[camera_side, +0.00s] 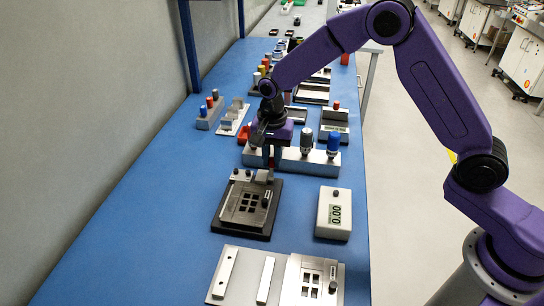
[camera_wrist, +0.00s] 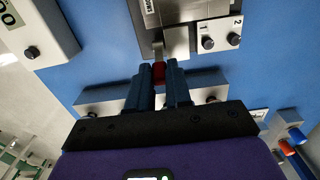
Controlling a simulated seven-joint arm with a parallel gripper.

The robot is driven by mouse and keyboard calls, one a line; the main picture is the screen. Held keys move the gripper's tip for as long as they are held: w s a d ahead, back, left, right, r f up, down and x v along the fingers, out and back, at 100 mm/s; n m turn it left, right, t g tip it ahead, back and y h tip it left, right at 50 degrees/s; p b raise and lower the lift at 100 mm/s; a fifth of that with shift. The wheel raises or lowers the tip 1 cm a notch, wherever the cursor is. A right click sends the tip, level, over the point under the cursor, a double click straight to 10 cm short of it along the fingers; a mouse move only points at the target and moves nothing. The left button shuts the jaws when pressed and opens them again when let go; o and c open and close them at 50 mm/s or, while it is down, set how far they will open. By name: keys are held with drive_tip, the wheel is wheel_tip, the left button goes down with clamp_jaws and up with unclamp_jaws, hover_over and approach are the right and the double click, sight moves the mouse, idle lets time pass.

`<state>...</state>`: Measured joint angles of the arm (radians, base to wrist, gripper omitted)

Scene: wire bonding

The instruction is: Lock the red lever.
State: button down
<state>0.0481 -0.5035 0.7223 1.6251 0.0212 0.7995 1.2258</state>
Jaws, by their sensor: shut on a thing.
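The red lever (camera_wrist: 159,71) shows in the wrist view as a small red tip on a short grey arm at the edge of the dark fixture (camera_wrist: 95,30). My gripper (camera_wrist: 165,72) has its two dark fingers closed around the red tip. In the side view the fixture (camera_side: 226,222) lies on the blue table, and my gripper (camera_side: 271,168) reaches down at its back right corner. The red tip is hidden behind the fingers there. The exact angle of the lever is hard to tell.
A white meter reading 0.00 (camera_side: 333,214) stands right of the fixture. A light plate with bars (camera_side: 240,275) lies in front. Two black knobs (camera_wrist: 208,43) sit beside the lever.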

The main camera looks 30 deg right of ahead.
drive_tip(key=shift+w+d+f+g+y, duration=0.3)
drive_tip(key=shift+w+d+g+y, duration=0.35)
drive_tip(key=shift+g+y, duration=0.35)
drive_tip(key=c, duration=1)
unclamp_jaws()
drive_tip(key=shift+c, duration=0.2)
drive_tip(key=v, duration=1.7)
drive_tip(key=shift+r, duration=0.2)
